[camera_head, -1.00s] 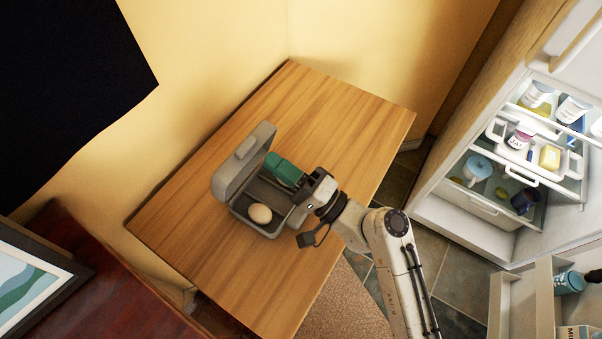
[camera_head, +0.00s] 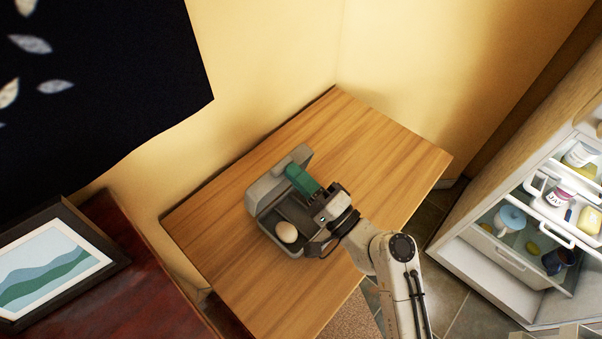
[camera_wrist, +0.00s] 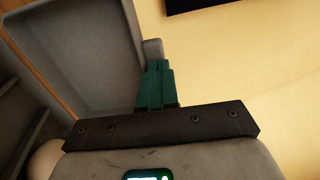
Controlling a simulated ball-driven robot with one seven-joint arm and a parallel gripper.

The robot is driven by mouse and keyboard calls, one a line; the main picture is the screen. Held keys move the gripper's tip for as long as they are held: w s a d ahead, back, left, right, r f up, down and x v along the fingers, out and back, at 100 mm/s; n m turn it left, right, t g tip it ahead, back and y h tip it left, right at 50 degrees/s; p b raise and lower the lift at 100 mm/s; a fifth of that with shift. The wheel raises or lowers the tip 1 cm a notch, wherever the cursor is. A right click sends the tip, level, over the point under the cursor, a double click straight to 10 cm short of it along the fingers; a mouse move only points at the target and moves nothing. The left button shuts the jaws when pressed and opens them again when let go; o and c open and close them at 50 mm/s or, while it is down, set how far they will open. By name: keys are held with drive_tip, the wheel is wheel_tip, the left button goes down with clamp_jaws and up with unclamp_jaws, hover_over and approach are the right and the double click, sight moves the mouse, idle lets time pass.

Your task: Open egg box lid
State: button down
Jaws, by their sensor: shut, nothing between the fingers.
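The grey egg box (camera_head: 268,222) sits on the wooden table with its lid (camera_head: 272,182) raised, leaning back toward the wall. A pale egg (camera_head: 286,232) lies in the box's base at the front. My gripper (camera_head: 297,178) has green fingers, shut and empty, over the box at the inner side of the lid. In the wrist view the shut fingers (camera_wrist: 156,75) point along the lid (camera_wrist: 85,50), close to its edge; whether they touch it I cannot tell. A part of the egg (camera_wrist: 46,160) shows at the lower left there.
The wooden table (camera_head: 380,140) is clear to the right of the box and in front of it. The yellow wall stands behind. An open fridge (camera_head: 530,235) with stocked shelves is at the right. A picture frame (camera_head: 55,262) lies on a dark red surface at the left.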

drive_tip(key=w+a+b, duration=0.2)
drive_tip(key=w+a, duration=0.3)
drive_tip(key=a, duration=0.2)
drive_tip(key=shift+w+a+r+g+h, duration=0.15)
drive_tip(key=shift+w+r+g+h, duration=0.15)
drive_tip(key=shift+r, duration=0.15)
idle(0.5)
